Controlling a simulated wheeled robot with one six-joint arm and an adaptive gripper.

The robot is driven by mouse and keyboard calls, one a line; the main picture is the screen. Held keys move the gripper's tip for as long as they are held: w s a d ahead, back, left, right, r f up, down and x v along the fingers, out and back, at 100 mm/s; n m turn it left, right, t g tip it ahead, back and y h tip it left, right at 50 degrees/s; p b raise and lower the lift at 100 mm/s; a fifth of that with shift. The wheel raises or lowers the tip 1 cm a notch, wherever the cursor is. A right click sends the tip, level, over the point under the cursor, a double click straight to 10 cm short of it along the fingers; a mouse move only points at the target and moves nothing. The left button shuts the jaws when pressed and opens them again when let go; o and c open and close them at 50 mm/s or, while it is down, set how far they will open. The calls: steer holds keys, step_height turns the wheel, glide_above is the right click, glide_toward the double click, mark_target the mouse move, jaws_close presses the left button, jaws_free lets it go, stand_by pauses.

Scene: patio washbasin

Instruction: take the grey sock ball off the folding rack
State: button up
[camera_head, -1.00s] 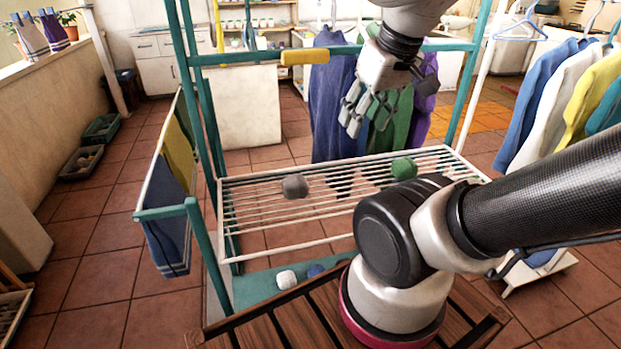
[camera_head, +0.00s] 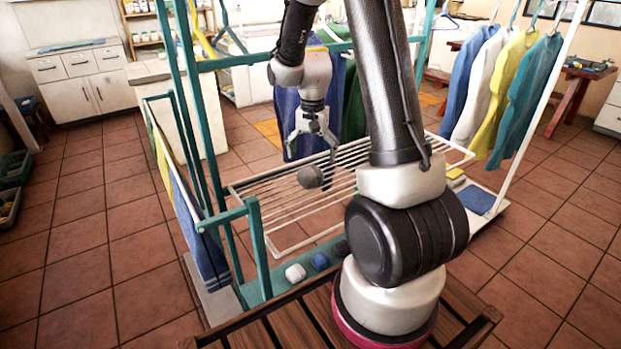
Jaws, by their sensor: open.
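The grey sock ball (camera_head: 310,177) rests on the white slats of the folding rack (camera_head: 275,209), left of the rack's middle. My gripper (camera_head: 311,153) points down with its fingers spread, just above and behind the ball in the picture. One finger reaches down to the right of the ball. I cannot tell whether any finger touches it. The green ball is not visible; my arm covers the right part of the rack.
Teal posts (camera_head: 199,115) of the frame rise left of the rack. Below lie a white ball (camera_head: 295,272), a blue ball (camera_head: 320,261) and a dark one (camera_head: 342,248). Hanging shirts (camera_head: 497,85) stand at the right. Towels (camera_head: 200,235) hang at the left.

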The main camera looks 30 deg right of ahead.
mark_target(311, 170)
steer(key=f, duration=0.7)
steer(key=shift+a+f, duration=0.3)
steer(key=c, duration=1.1)
